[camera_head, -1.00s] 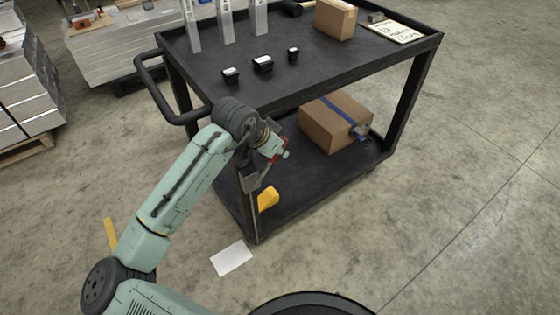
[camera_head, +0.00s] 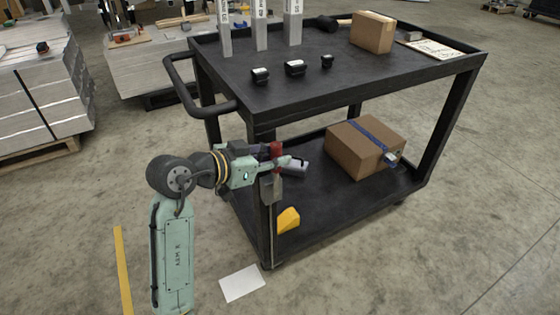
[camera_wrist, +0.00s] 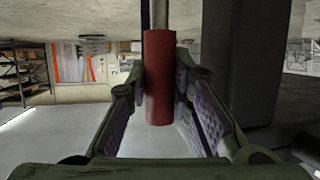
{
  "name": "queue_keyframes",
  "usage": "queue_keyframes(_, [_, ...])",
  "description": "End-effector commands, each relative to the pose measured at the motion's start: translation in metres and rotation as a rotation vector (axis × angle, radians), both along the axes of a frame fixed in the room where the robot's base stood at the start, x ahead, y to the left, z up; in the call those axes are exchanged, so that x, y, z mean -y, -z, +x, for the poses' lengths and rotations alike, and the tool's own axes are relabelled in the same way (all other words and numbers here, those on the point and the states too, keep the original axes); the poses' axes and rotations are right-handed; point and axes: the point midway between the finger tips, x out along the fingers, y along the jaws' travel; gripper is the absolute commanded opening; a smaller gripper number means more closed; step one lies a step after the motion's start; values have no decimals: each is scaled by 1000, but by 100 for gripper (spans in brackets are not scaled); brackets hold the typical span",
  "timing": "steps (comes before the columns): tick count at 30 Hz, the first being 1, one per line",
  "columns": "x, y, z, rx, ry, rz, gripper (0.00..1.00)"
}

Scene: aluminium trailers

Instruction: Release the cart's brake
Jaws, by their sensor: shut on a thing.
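The black two-shelf cart (camera_head: 330,112) stands in front of me. A red handle grip (camera_head: 276,150) is at its near left leg, with a thin rod (camera_head: 271,235) running down along the leg. My gripper (camera_head: 284,166) reaches in level from the left and is shut on the red grip. In the wrist view the red grip (camera_wrist: 160,95) stands upright between the two pads of my gripper (camera_wrist: 161,66), with a metal rod (camera_wrist: 160,13) at its upper end. The cart's dark leg (camera_wrist: 250,65) is just to the right.
A taped cardboard box (camera_head: 350,150) and a yellow wedge (camera_head: 288,220) are on the lower shelf. The top shelf holds small black items (camera_head: 294,68), upright metal profiles and another box (camera_head: 372,32). A white sheet (camera_head: 242,284) lies on the floor. Open floor is at right.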

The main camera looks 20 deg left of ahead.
Motion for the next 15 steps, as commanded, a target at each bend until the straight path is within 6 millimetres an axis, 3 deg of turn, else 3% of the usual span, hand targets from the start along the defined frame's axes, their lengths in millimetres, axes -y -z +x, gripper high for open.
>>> queue_keyframes(14, [-1, 0, -2, 8, 0, -11, 0])
queue_keyframes(15, [-1, 0, -2, 8, 0, -11, 23])
